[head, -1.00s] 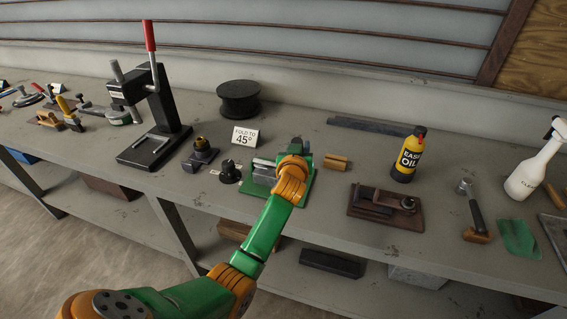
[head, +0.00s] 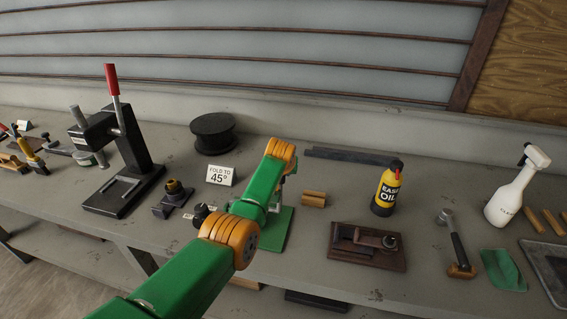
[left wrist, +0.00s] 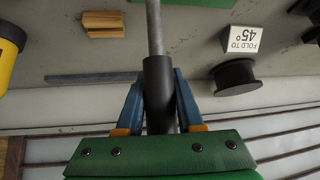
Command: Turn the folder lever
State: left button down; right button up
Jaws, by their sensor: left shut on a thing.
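The folder lever is a steel rod (left wrist: 154,28) with a black grip (left wrist: 158,75), seen in the left wrist view. My left gripper (left wrist: 159,92) has its blue fingers on both sides of the black grip and is shut on it. The folder's green base (head: 277,236) stands on the bench in the head view, and its edge shows at the top of the left wrist view (left wrist: 190,3). My green and orange left arm covers most of the folder and the lever in the head view. My right gripper is in neither view.
A "FOLD TO 45°" sign (head: 221,175) stands behind the folder, left of my wrist. A black spool (head: 213,133) and a lever press (head: 123,150) are farther left. A wooden block (head: 314,199), dark fixture (head: 367,246) and oil bottle (head: 386,190) stand to the right.

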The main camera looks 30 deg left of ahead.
pick_arm(q)
jog(key=shift+f, duration=0.1)
dwell(0.3)
jog(key=c, duration=0.6)
grip_release()
jog(key=shift+c, duration=0.2)
jog(key=shift+o, duration=0.5)
jog(key=shift+w+f, duration=0.15)
jog(key=shift+w, duration=0.05)
jog(key=v, duration=0.7)
